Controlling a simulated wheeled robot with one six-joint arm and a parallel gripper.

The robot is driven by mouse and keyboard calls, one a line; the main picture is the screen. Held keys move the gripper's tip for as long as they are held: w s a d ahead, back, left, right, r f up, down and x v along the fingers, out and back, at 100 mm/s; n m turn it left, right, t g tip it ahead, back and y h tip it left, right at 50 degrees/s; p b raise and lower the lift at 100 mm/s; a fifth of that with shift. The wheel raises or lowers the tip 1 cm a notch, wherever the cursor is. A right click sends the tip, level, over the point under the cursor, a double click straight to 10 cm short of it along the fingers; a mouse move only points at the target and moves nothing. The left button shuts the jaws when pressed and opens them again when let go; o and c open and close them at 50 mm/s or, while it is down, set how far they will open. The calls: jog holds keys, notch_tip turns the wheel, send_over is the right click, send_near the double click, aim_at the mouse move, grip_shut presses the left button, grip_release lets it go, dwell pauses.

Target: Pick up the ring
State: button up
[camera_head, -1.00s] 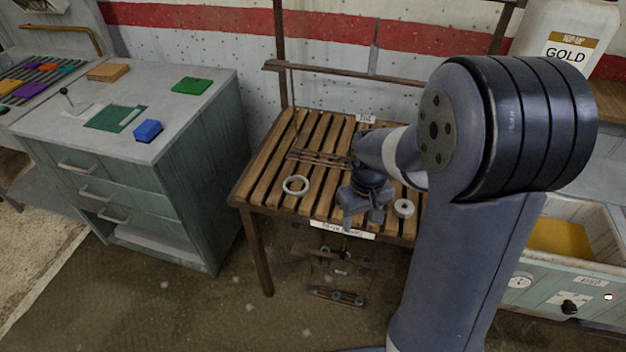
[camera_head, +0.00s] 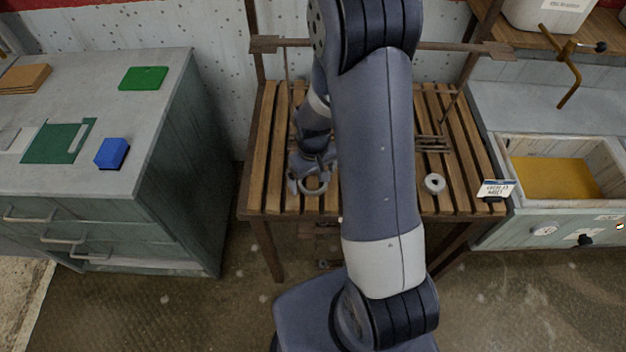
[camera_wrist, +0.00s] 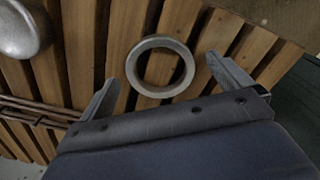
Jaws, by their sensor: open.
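The ring (camera_wrist: 133,67) is a pale grey, flat circle lying on the slatted wooden bench (camera_head: 266,150). In the wrist view it lies between and just beyond the fingertips of my gripper (camera_wrist: 160,75), whose two fingers are spread wide on either side of it. The ring (camera_head: 316,193) also shows in the head view, partly covered by my gripper (camera_head: 312,180), which is over the left part of the bench. My gripper is open and empty. I cannot tell its exact height above the ring.
A smaller pale round piece with a hole (camera_head: 434,183) lies on the bench right of my arm. A grey-green cabinet (camera_head: 150,170) with a blue block (camera_head: 112,153) and a green pad (camera_head: 143,78) stands left. An open drawer with a yellow bottom (camera_head: 555,178) is right.

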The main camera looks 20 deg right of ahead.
jog(key=shift+f, duration=0.3)
jog(key=c, duration=1.1)
